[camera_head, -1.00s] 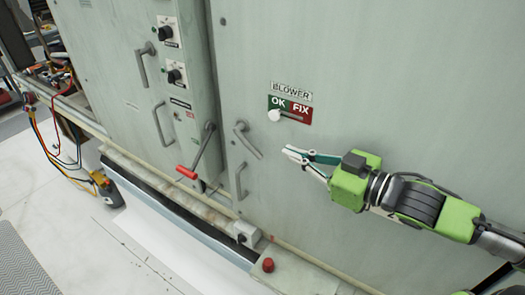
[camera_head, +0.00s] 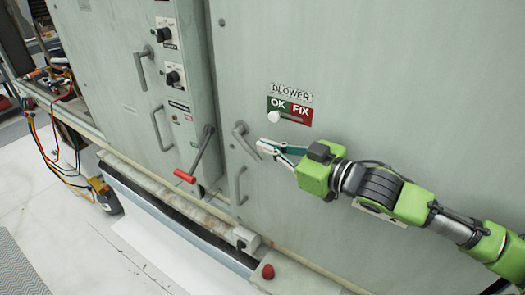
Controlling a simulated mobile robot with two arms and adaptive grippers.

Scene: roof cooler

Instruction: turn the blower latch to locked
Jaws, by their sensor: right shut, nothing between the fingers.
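The blower latch (camera_head: 245,141) is a grey lever on the large pale green blower door. It slants down to the right from its pivot at upper left. My right gripper (camera_head: 261,147) is shut and empty, with its fingertips close to the right side of the latch's lower part. I cannot tell whether they touch it. My left gripper is not in view.
A BLOWER sign (camera_head: 291,94) and a white OK/FIX slider knob (camera_head: 274,117) are above the latch. A grey door handle (camera_head: 239,185) is below it. A red-gripped crank lever (camera_head: 187,176) hangs to the left. A red knob (camera_head: 268,272) sits on the lower ledge.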

